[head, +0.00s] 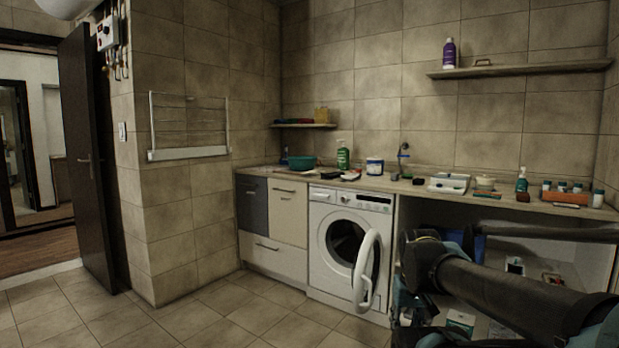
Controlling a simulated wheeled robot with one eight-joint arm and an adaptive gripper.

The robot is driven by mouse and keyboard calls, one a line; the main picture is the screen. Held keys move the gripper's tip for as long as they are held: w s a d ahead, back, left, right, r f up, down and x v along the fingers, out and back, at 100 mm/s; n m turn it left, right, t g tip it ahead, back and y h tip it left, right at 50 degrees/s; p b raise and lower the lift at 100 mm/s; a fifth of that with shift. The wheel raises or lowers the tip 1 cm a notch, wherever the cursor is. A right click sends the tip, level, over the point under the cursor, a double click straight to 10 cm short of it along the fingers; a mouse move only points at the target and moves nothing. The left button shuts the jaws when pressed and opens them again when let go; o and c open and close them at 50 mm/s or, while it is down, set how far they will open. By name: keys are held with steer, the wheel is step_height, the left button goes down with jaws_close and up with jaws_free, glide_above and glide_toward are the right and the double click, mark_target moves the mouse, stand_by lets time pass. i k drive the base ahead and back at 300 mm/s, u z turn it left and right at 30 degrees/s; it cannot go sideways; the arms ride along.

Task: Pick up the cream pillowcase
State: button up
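I cannot make out a cream pillowcase anywhere in the head view. The white washing machine (321,262) stands under the counter with its round door (366,272) swung open to the right. Its drum opening (345,240) is dark, and I cannot tell what is inside. My arm, black with teal parts, crosses the lower right in front of the space under the counter. I cannot make out my gripper.
The counter (425,186) carries a green bowl (301,163), bottles, a white scale-like device (449,183) and a rack of small jars (566,195). Cabinets (288,210) stand left of the washer. The tiled floor (235,320) in front is clear. A dark door (87,160) stands open at left.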

mark_target(312, 173)
steer(key=u, duration=0.5)
steer(key=i, duration=0.85)
steer(key=u, duration=0.7)
steer(key=i, duration=2.15)
steer(key=z, duration=1.05)
steer(key=i, duration=0.7)
steer(key=z, duration=0.45)
